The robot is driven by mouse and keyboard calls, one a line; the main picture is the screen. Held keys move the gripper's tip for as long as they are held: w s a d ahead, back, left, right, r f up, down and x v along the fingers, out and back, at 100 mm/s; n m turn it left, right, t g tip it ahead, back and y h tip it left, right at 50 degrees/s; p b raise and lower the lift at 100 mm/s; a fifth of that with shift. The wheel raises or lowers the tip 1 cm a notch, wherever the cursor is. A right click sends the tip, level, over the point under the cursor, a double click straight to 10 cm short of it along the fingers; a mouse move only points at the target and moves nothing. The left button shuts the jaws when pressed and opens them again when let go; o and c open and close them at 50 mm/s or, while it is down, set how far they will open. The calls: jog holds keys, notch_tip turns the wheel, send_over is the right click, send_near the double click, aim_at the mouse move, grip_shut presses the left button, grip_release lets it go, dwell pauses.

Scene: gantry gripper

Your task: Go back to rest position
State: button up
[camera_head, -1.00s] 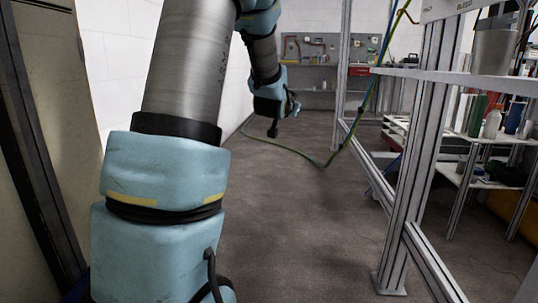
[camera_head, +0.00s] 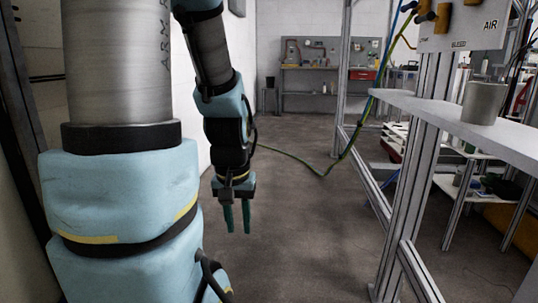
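My gripper (camera_head: 237,217) hangs at the end of my blue and grey arm, left of the picture's middle. Its two dark green fingers point down over the floor. A narrow gap shows between the fingers, and nothing is seen in it. The gripper touches nothing that I can see.
A metal frame (camera_head: 410,180) with a shelf (camera_head: 455,120) stands at the right, and a grey cup (camera_head: 483,102) is on the shelf. A green hose (camera_head: 300,160) hangs from the frame and trails across the floor. A workbench (camera_head: 318,95) stands at the back. The middle floor (camera_head: 310,235) is clear.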

notch_tip(320, 180, up, 31)
jog(key=p, duration=2.9)
